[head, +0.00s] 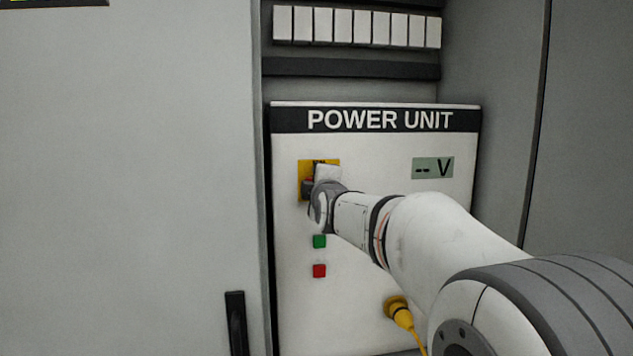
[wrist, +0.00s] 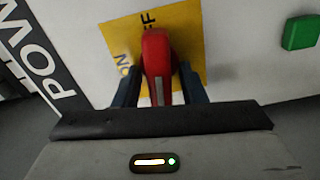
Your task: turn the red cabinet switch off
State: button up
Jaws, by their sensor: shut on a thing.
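The red cabinet switch (wrist: 156,60) is a red handle on a yellow plate (wrist: 120,38) with ON and OFF lettering, partly covered. The yellow plate also shows at the upper left of the power unit panel in the head view (head: 303,166). My gripper (wrist: 158,88) has one finger on each side of the red handle and is shut on it. In the head view my gripper (head: 310,186) hides most of the switch. I cannot tell clearly whether the handle stands at ON or OFF.
The power unit panel (head: 290,290) has a display (head: 433,168) reading "-- V". Below the switch are a green button (head: 319,241) and a red button (head: 319,271). A yellow plug (head: 397,307) with a cable is at lower right. A grey door (head: 130,180) stands left.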

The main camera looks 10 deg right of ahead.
jog(key=shift+f+n, duration=0.1)
jog(key=shift+n, duration=0.7)
jog(key=o, duration=0.6)
jog(key=s+b, duration=0.2)
jog(key=s, duration=0.5)
jog(key=shift+s, duration=0.4)
